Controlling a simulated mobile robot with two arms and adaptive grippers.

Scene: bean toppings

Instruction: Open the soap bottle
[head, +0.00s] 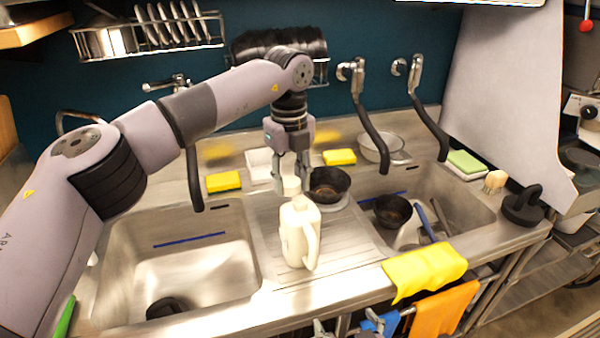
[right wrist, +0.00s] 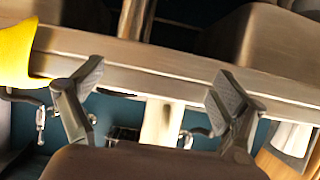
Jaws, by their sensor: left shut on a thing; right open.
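The soap bottle (head: 298,238) is a cream-white jug with a handle on its right side. It stands upright on the ribbed drainboard between the two sinks. My left gripper (head: 291,187) points down just above the bottle's top. It is shut on a small white piece, which looks like the bottle's cap. Whether this piece still touches the bottle's neck is hard to tell. My right gripper (right wrist: 155,92) is open and empty in the right wrist view, in front of the counter edge.
A black bowl (head: 328,184) stands close behind the bottle. The left sink (head: 190,265) holds a dark round item. The right sink (head: 455,205) holds a pan and utensils. A yellow cloth (head: 424,270) hangs over the front edge. Taps and yellow sponges (head: 223,182) line the back.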

